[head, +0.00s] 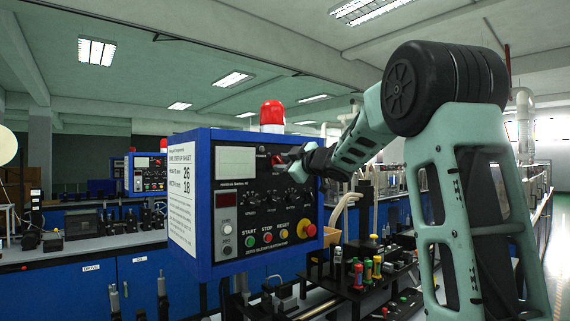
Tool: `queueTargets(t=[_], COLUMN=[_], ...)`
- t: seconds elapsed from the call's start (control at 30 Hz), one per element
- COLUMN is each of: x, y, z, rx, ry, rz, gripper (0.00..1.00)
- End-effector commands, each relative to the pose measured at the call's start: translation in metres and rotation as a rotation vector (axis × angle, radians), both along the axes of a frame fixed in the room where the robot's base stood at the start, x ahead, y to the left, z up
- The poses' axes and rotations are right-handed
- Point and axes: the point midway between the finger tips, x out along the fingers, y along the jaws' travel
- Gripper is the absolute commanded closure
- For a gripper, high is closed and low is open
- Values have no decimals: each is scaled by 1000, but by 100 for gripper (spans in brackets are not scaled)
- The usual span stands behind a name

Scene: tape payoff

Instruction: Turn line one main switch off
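The blue control box (189,205) stands in the middle of the head view, its dark panel facing right. The panel has a grey display (235,163), a row of black knobs and START, STOP and RESET buttons. A red knob on a yellow base (306,229) is at its lower right. Which control is the main switch I cannot tell; no label for it is readable. My gripper (284,158) is in front of the panel's upper right, partly covering it.
A red beacon (272,113) tops the box. A white notice (183,193) is on its left side. Below right is a bench with small coloured-handled tools (367,268). A second blue box (147,174) and blue cabinets (60,289) stand behind left. An aisle is at far right.

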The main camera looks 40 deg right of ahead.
Motion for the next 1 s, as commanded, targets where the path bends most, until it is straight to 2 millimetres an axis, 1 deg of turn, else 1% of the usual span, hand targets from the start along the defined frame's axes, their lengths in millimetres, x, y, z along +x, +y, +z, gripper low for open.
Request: queueTargets(t=[0.3, 0.37, 0.47, 0.57, 0.8, 1.0], x=[-1, -5, -18, -37, -94, -138], y=[0, 0, 1, 2, 5, 8], z=[1, 1, 0, 0, 0, 0], rx=[1, 1, -1, 1, 0, -1], ry=[-1, -2, -3, -4, -4, -4], rz=[0, -1, -1, -2, -3, -2], gripper=[68, 68, 68, 68, 68, 68])
